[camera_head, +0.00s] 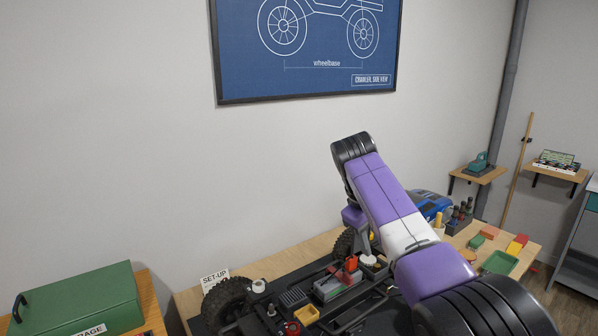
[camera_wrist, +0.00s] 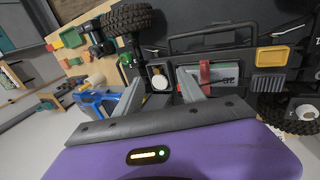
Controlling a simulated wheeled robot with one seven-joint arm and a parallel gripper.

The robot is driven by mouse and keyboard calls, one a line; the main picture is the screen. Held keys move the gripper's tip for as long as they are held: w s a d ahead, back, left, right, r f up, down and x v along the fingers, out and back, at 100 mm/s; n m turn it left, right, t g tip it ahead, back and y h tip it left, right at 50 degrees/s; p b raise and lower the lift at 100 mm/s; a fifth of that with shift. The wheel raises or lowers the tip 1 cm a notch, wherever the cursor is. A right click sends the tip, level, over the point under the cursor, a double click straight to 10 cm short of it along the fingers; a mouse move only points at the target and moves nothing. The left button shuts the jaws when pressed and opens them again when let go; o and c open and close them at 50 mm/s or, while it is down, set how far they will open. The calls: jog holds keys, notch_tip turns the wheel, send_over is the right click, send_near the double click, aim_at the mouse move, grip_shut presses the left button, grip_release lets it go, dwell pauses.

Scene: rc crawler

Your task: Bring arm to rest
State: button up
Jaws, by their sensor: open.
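My arm (camera_head: 385,200) rises in purple, white and black over the right part of the bench in the head view. The fingers point toward the crawler chassis (camera_head: 330,300), which also fills the top of the wrist view (camera_wrist: 225,40). A battery with a red strap (camera_wrist: 208,75) lies in the chassis just beyond the right finger. I cannot tell whether the fingers touch anything.
A blue body shell (camera_head: 430,204), screwdrivers and coloured trays (camera_head: 500,262) are at the right. A green storage box (camera_head: 80,300) is at the left. The wall behind carries a framed poster (camera_head: 310,85).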

jog(key=w+a+r+t+y, duration=0.3)
jog(key=w+a+t, duration=0.5)
jog(key=w, duration=0.2)
jog(key=s+f+t+y, duration=0.1)
jog(key=s+f, duration=0.2)
jog(key=s, duration=0.1)
jog(key=s+a+f+m+t+y, duration=0.1)
jog(key=s+f+t, duration=0.1)
jog(key=s+f, duration=0.2)
jog(key=s+a+f+m+t+y, duration=0.1)
jog(key=s+f+t, duration=0.1)
jog(key=s+f, duration=0.2)
jog(key=shift+a+f, duration=0.15)
jog(key=shift+f, duration=0.05)
jog(key=s+d+f+m, duration=0.1)
jog(key=s+d, duration=0.3)
jog(key=s, duration=1.5)
jog(key=s+d+f+m+h, duration=0.1)
jog(key=s+d, duration=0.3)
jog(key=s, duration=1.5)
jog(key=s+d+f+m+g+h, duration=0.1)
jog(key=s+d, duration=0.3)
jog(key=s, duration=1.5)
jog(key=shift+s+d+f+m, duration=0.2)
jog(key=shift+s+f+m, duration=0.05)
jog(key=shift+f+m, duration=0.6)
